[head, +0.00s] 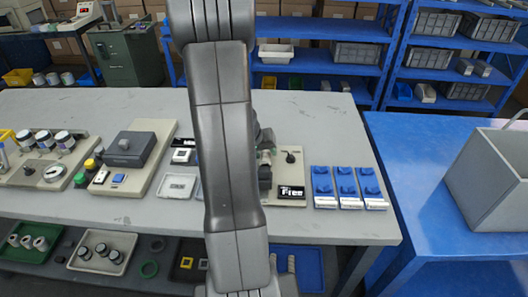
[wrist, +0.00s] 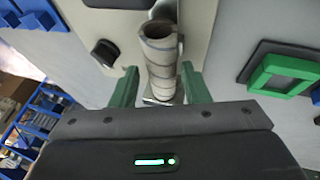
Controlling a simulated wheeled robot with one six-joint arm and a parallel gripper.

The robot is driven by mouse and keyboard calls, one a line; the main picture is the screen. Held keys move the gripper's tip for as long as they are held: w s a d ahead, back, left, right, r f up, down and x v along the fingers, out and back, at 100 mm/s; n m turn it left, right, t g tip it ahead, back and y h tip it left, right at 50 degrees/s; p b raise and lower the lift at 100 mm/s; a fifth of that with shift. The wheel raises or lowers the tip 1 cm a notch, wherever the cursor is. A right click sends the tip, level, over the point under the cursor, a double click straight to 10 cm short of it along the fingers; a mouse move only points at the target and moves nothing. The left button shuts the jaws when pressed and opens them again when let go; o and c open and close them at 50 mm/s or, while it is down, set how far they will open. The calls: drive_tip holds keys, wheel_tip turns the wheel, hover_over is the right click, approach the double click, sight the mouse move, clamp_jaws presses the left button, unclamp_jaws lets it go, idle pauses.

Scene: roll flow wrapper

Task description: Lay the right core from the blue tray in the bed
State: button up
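In the wrist view, a pale striped core (wrist: 160,52) lies lengthwise between the green fingers of my gripper (wrist: 160,85). A gap shows on both sides of it, so the fingers look open and apart from it. A small metal part (wrist: 158,101) shows at its near end; most of the bed under the core is hidden. In the head view, my arm hides most of this spot on the beige plate (head: 293,176). The blue tray (head: 309,268) is on the lower shelf, with pale cores (head: 291,264) at its left and a bare right part.
A black knob (head: 290,157) and a "Free" label (head: 291,192) are on the beige plate. Several blue clamp-like blocks (head: 346,187) stand to its right. A grey bin (head: 490,177) sits on the blue table. The grey table's back is clear.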

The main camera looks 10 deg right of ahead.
drive_tip(key=shift+o, duration=0.8)
drive_tip(key=p+v, duration=0.2)
drive_tip(key=v, duration=1.2)
drive_tip(key=shift+d, duration=0.1)
drive_tip(key=b+x, duration=0.2)
drive_tip(key=x, duration=1.2)
drive_tip(key=shift+r+p, duration=0.3)
drive_tip(key=shift+p, duration=0.15)
drive_tip(key=shift+r+p, duration=0.35)
drive_tip(key=shift+p, duration=0.1)
drive_tip(key=shift+f, duration=0.1)
